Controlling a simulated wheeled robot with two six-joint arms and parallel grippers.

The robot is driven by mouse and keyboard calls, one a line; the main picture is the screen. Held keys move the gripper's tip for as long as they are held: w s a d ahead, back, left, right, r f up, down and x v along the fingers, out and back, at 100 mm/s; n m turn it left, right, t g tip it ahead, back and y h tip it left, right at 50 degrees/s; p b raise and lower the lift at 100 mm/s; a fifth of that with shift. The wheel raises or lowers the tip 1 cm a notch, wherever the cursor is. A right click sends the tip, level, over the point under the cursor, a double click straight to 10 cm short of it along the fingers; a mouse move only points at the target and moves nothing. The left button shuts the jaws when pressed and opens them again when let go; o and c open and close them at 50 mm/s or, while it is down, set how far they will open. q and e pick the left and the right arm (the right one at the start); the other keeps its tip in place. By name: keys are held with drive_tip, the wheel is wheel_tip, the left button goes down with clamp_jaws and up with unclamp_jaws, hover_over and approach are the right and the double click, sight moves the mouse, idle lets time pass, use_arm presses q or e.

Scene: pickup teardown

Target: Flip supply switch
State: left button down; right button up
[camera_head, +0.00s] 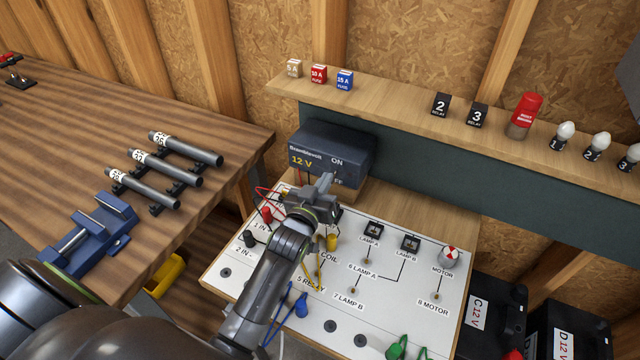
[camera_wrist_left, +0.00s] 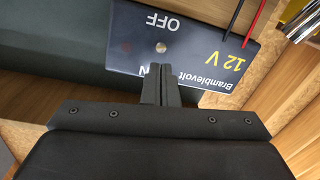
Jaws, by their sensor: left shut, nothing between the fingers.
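The dark blue supply box (camera_head: 330,143), marked Brambleviolt-like lettering and 12 V, stands at the back of the white panel. Its face carries the words ON and OFF; the box also shows upside down in the left wrist view (camera_wrist_left: 190,62). A small round metal switch tip (camera_wrist_left: 161,47) shows on that face beside the word OFF. My left gripper (camera_head: 325,182) is in front of the box face, shut and empty. In the left wrist view its fingertips (camera_wrist_left: 160,68) are just short of the switch tip and cover most of ON. I cannot tell whether they touch the switch.
The white panel (camera_head: 390,290) with lamp sockets, plugs and wires lies under my left arm. A shelf (camera_head: 400,95) with fuses, relays and bulbs runs above the box. A wooden bench (camera_head: 60,130) with rods and a blue vise (camera_head: 92,235) is at left.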

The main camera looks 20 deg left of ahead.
use_arm(q)
drive_tip(key=s+b, duration=0.5)
drive_tip(key=s, duration=1.2)
drive_tip(key=shift+s+d+r, duration=0.2)
drive_tip(key=shift+d, duration=0.15)
